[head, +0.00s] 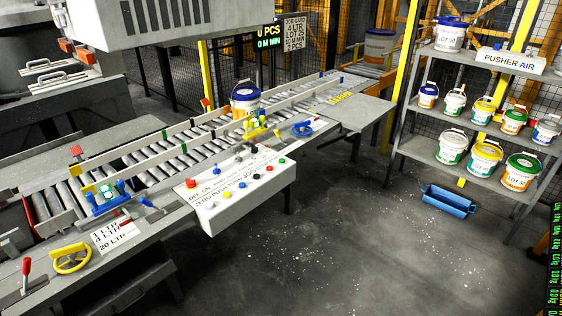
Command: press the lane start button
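A white control panel (262,194) juts from the near side of the roller conveyor. Its sloped top carries several coloured buttons and dark knobs, with printed labels in rows; "OFF ON" and "ZERO PUSH TURN JOG" are partly readable. A red knob (190,183) stands up at the left edge. I cannot read which button is labelled lane start. My gripper is not in view.
A pail (244,98) with a blue lid stands on the conveyor (180,166) behind the panel. A yellow handwheel (72,258) and red-handled lever (26,272) are at the near left. A shelf (425,147) of pails stands right. The floor before the panel is clear.

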